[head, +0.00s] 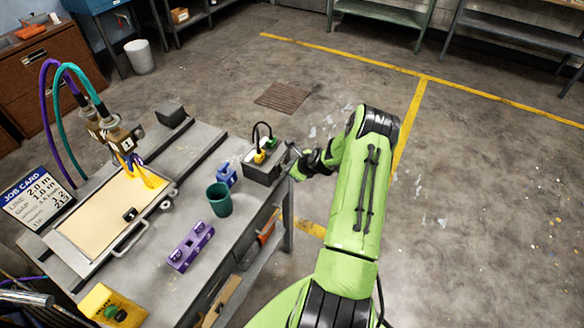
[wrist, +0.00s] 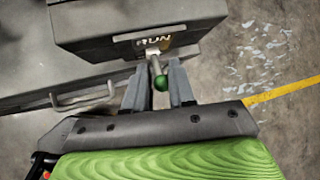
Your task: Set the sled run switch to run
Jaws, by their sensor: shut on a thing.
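The sled run switch is a short metal lever with a green ball end (wrist: 160,82). It sticks out of the near face of a dark grey box (head: 262,170), under a plate marked RUN (wrist: 157,40); part of that plate's lettering is hidden. The box sits at the right edge of the bench. My gripper (wrist: 159,68) is shut on the lever, one grey finger on each side of it, with the green ball showing between them. In the head view my gripper (head: 298,165) is at the box's right side, and the lever is too small to make out there.
On the bench (head: 235,245) stand a teal cup (head: 219,200), a blue piece (head: 225,174), a purple block (head: 191,247) and a yellow box with a green button (head: 112,308). A yellowish panel (head: 105,215) lies left. Open floor lies right of the bench.

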